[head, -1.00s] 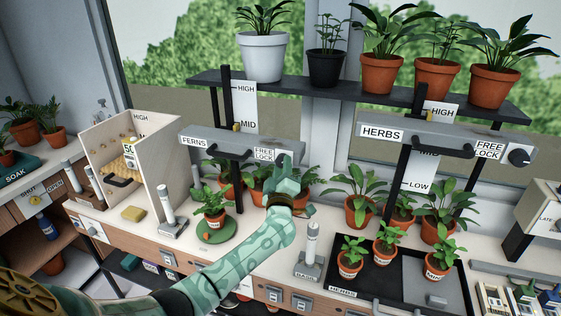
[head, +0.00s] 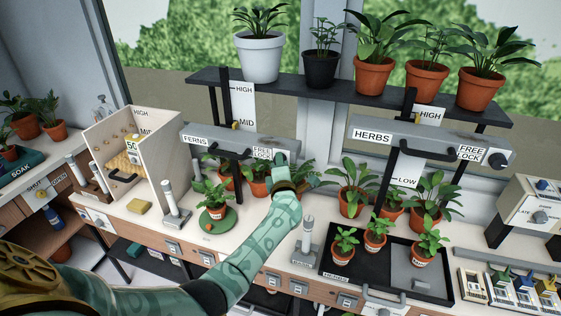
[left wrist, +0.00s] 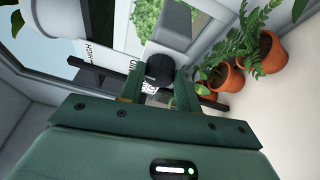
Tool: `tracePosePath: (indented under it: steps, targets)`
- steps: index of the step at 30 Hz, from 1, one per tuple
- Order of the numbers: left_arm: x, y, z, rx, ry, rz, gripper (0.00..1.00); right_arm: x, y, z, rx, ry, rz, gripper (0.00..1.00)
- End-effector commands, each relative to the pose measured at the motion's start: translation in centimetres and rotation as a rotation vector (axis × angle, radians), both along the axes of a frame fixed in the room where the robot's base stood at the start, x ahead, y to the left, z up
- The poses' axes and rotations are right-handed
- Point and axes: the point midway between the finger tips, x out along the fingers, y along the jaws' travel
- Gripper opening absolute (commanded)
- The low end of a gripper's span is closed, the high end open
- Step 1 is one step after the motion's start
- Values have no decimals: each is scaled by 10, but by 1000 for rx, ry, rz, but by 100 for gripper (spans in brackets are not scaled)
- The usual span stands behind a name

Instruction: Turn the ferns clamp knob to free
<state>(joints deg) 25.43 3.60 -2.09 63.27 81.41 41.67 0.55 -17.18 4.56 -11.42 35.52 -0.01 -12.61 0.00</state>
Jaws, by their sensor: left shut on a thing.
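The ferns lamp bar (head: 225,141) is grey, with a FERNS label at its left and a FREE/LOCK label (head: 273,151) near its right end. My left gripper (head: 281,170) is at that right end and covers the ferns clamp knob in the head view. In the left wrist view the dark round knob (left wrist: 160,68) sits between my left fingers (left wrist: 160,84), which are shut on it. The label beside it is partly hidden there, so I cannot read the knob's setting. My right gripper is not in view.
The HERBS bar (head: 425,144) with its own knob (head: 497,160) is to the right. Potted plants stand under both bars and on the shelf (head: 345,93) above. A grey post (head: 307,235) stands on the counter right of my left forearm.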

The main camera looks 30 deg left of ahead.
Motion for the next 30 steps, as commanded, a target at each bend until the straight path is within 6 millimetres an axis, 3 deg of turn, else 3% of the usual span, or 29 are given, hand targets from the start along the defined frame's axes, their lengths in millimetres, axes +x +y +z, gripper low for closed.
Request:
tracePosePath:
  steps: [21, 22, 24, 30]
  targets:
    - [0, 0, 1, -71, -18, 0, 10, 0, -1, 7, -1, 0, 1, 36]
    - [0, 0, 1, -71, -18, 0, 41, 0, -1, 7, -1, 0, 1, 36]
    - [0, 0, 1, -70, -18, 0, 55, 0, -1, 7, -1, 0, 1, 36]
    - [0, 0, 1, -69, -17, 0, 55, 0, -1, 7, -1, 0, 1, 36]
